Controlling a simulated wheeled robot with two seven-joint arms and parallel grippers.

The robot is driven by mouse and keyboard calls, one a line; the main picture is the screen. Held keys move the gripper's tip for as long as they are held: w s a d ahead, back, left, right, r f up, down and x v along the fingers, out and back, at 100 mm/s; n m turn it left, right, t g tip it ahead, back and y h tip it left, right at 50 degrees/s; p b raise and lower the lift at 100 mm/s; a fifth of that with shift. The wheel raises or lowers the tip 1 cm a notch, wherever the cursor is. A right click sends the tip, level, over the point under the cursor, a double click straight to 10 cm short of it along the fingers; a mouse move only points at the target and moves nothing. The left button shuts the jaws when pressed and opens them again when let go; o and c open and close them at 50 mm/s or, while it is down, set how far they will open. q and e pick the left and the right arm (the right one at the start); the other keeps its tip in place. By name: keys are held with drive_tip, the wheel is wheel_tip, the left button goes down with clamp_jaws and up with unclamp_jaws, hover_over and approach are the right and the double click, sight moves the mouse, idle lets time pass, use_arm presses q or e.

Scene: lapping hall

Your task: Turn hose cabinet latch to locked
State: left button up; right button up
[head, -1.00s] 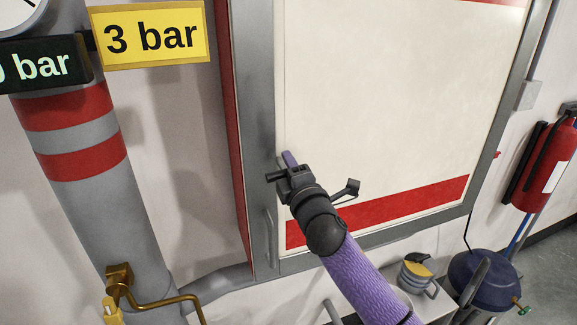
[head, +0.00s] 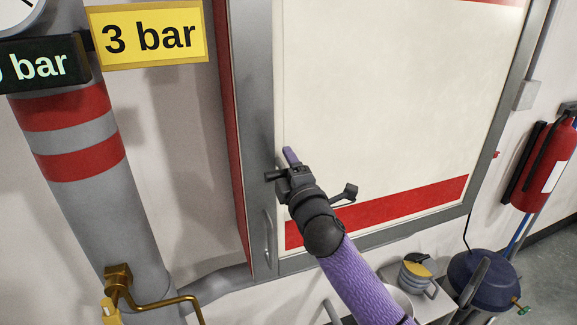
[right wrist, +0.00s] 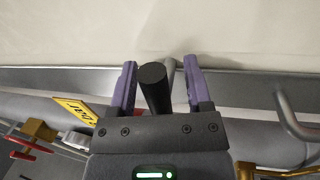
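The hose cabinet is the large panel with a cream door (head: 390,90), a grey frame and a red band low down. The latch (head: 272,175) shows as a short dark bar at the door's left edge, largely hidden by my right gripper (head: 285,163). In the right wrist view the latch's dark round grip (right wrist: 153,88) lies between the two purple fingers of the right gripper (right wrist: 158,80). The fingers are apart, with a narrow gap on the left and a wider one on the right. My left gripper is not in view.
A grey pull handle (head: 267,240) is on the cabinet frame below the gripper. A grey pipe (head: 85,215) with red bands and a brass valve (head: 118,275) stand to the left. A fire extinguisher (head: 545,165) hangs at the right. A lidded blue container (head: 487,280) stands below.

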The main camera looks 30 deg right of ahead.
drive_tip(key=b+v, duration=0.1)
drive_tip(key=v, duration=0.9)
drive_tip(key=shift+b, duration=0.3)
wheel_tip(320, 180, down, 37)
drive_tip(key=s+a+m+g+y+b, duration=0.1)
drive_tip(key=s+m+g+y+b, duration=0.15)
drive_tip(key=m+g+b, duration=0.45)
drive_tip(key=s+a+f+m+g+b, duration=0.1)
drive_tip(key=s+f+g+b, duration=0.15)
drive_tip(key=s+f, duration=0.4)
drive_tip(key=s+a+f+g+y+b, duration=0.1)
drive_tip(key=s+a+f+g+b, duration=0.15)
drive_tip(key=f, duration=0.65)
drive_tip(key=s+a+f+m+g+b, duration=0.1)
drive_tip(key=s+f+g+b, duration=0.1)
drive_tip(key=s+f+b, duration=0.4)
drive_tip(key=s+a+f+m+g+b, duration=0.1)
drive_tip(key=s+a+f+g, duration=0.1)
drive_tip(key=s+f, duration=0.4)
drive_tip(key=s+a+f+m+g+y+b, duration=0.1)
drive_tip(key=s+a+f+m+g, duration=0.1)
drive_tip(key=s+f, duration=0.5)
drive_tip(key=s+g, duration=0.1)
drive_tip(key=s, duration=0.4)
drive_tip(key=shift+s, duration=0.25)
